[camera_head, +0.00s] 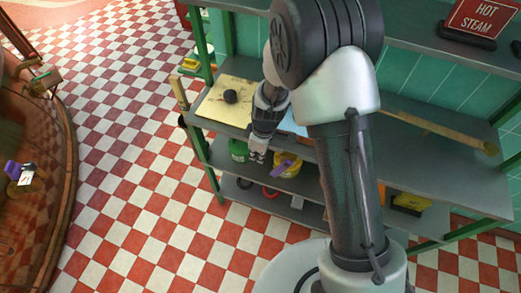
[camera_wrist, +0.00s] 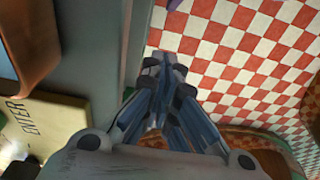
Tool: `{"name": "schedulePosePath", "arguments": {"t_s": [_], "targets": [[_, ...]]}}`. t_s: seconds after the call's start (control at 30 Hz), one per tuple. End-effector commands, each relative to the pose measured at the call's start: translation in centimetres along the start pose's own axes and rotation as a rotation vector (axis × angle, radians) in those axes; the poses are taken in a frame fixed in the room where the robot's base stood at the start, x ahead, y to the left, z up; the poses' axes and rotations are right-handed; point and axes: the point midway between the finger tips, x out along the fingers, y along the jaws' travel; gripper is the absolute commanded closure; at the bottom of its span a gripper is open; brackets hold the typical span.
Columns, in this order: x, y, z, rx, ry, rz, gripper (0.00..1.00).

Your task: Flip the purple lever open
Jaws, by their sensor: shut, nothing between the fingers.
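A purple piece (camera_head: 12,168) shows at the far left of the head view, on a fitting of the large copper kettle (camera_head: 62,190). Another purple piece (camera_head: 283,166) lies against a yellow object (camera_head: 292,160) at the shelf, just right of my gripper. I cannot tell for sure which is the lever. My gripper (camera_head: 257,156) points down in front of the shelf edge, shut and empty. In the wrist view its closed fingers (camera_wrist: 165,62) hang over the tiled floor, and a bit of purple (camera_wrist: 173,4) shows at the top edge, beyond the fingertips.
The grey shelf unit (camera_head: 395,135) with green posts runs along the wall. A cream board (camera_head: 222,104) with a dark round knob (camera_head: 231,96) lies on it. A green container (camera_head: 238,149) stands below. The checkered floor (camera_head: 140,130) between kettle and shelf is clear.

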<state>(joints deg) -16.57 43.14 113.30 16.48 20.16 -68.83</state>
Motion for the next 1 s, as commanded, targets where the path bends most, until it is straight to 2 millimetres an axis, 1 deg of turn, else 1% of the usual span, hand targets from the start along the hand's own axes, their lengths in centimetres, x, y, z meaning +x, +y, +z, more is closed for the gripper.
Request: {"name": "schedulePosePath", "arguments": {"t_s": [0.03, 0.07, 0.1, 0.2, 0.3, 0.4, 0.8, 1.0], "targets": [[1.4, -0.1, 0.1, 0.0, -0.001, -0.002, 1.0], [2.0, -0.1, 0.1, 0.001, -0.001, -0.002, 1.0], [1.9, 0.0, 1.0, 0.005, -0.001, 0.0, 1.0], [2.0, 0.1, 2.4, 0.005, 0.0, 0.001, 1.0], [2.2, 0.0, 3.3, 0.003, 0.0, 0.001, 1.0], [2.2, 0.0, 3.8, 0.001, 0.0, 0.001, 1.0], [2.1, 0.0, 3.9, 0.0, -0.002, 0.0, 1.0], [1.8, 0.0, 4.0, 0.0, -0.041, -0.006, 1.0]]}}
